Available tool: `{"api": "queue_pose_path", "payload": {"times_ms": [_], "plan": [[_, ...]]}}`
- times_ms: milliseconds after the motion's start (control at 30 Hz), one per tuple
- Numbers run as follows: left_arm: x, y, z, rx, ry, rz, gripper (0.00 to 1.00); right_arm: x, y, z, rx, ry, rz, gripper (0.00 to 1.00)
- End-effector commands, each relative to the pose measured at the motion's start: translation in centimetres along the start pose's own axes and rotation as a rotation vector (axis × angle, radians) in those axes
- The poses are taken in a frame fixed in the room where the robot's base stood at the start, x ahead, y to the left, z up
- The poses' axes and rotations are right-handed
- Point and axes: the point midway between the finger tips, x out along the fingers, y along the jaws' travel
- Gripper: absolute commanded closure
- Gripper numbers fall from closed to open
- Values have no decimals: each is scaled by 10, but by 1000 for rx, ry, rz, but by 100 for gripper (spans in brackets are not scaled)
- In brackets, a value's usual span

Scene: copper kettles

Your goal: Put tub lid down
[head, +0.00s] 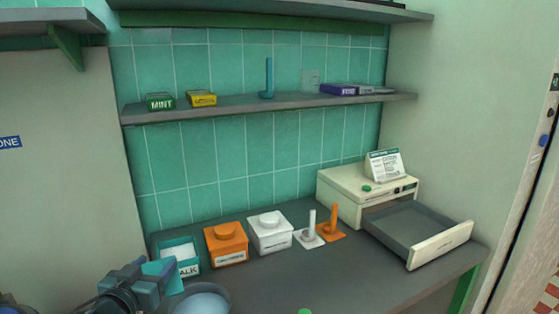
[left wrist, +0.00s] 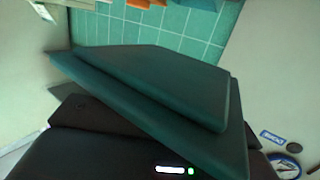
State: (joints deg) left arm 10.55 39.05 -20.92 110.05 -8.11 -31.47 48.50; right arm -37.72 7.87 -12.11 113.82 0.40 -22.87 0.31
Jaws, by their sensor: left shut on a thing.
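A teal tub lid (left wrist: 165,95) fills the middle of the left wrist view, gripped by my dark left gripper (left wrist: 110,140). In the head view my left gripper (head: 150,286) is at the lower left, shut on the lid (head: 172,279), which shows as a teal piece. The lid is in front of an open teal tub (head: 192,261) with white contents, whose label is partly hidden. The lid looks tilted and apart from the tub. My right gripper is not in view.
A lidded orange tub (head: 226,244) and white tub (head: 270,232) stand in the row. White (head: 311,232) and orange (head: 332,226) scoops stand beside them. A cream box with an open drawer (head: 440,246) is right. The middle counter (head: 290,275) is clear.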

Motion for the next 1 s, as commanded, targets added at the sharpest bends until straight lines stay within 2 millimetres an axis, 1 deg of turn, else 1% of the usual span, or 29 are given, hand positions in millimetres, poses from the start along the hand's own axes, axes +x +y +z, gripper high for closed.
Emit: {"api": "queue_pose_path", "payload": {"times_ms": [33,100,200,300,467,667,1000], "plan": [[-16,9,6,-9,-4,-5,66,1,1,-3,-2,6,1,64],[-39,22,13,-14,-4,-19,66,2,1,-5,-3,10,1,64],[-73,42,23,-20,-5,-41,66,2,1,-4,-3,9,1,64],[-102,57,31,-21,-5,-62,66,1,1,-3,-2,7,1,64],[-135,75,40,-21,-4,-86,66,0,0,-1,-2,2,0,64],[-159,89,46,-19,-2,-100,66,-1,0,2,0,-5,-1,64],[-158,89,45,-9,2,-96,66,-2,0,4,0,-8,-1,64]]}}
